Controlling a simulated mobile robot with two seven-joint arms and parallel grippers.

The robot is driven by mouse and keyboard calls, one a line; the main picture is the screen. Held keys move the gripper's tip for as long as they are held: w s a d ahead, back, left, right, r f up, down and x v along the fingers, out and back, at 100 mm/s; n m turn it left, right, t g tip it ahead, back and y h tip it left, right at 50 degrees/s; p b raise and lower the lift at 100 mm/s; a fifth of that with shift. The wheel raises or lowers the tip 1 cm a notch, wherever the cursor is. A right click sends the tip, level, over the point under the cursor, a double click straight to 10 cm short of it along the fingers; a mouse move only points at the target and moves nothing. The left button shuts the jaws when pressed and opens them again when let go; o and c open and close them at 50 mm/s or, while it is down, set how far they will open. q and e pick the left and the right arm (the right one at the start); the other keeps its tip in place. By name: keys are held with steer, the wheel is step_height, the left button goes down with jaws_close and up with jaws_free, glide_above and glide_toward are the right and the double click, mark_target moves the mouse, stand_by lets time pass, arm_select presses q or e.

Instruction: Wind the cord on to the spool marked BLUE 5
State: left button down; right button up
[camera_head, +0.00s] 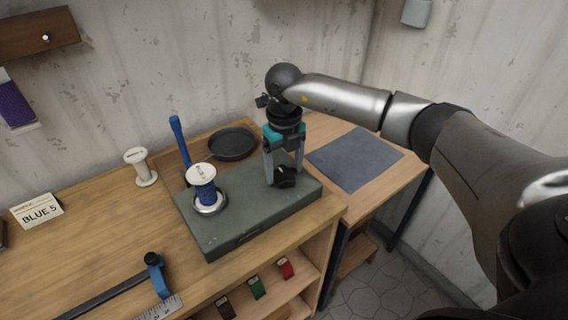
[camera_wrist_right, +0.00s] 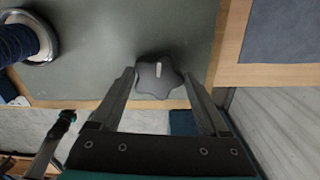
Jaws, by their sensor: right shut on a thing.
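A white spool with blue cord wound around its core (camera_head: 206,194) stands upright on a round metal seat at the left of a grey-green winder box (camera_head: 245,224). The blue winding also shows at the left edge of the right wrist view (camera_wrist_right: 14,42). A dark lobed knob (camera_head: 285,178) sits on the box's right part. My right gripper (camera_head: 284,172) points down and is shut on this knob (camera_wrist_right: 158,80), one finger on each side. A card reading BLUE 5 (camera_head: 38,211) lies on the bench at the left. My left gripper is not in view.
A bare white spool (camera_head: 141,167) stands behind the box, near a blue-handled tool (camera_head: 179,142) and a dark round dish (camera_head: 232,144). A grey mat (camera_head: 355,158) lies right. A blue clamp-like tool (camera_head: 155,272) and ruler (camera_head: 160,307) lie in front. Bench between card and box is clear.

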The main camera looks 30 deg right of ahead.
mark_target(284, 172)
steer(key=shift+m, duration=0.6)
steer(key=o, duration=1.2)
steer(key=shift+o, duration=0.2)
step_height(284, 172, up, 15)
steer(key=p, duration=0.1)
steer(key=shift+r, duration=0.2)
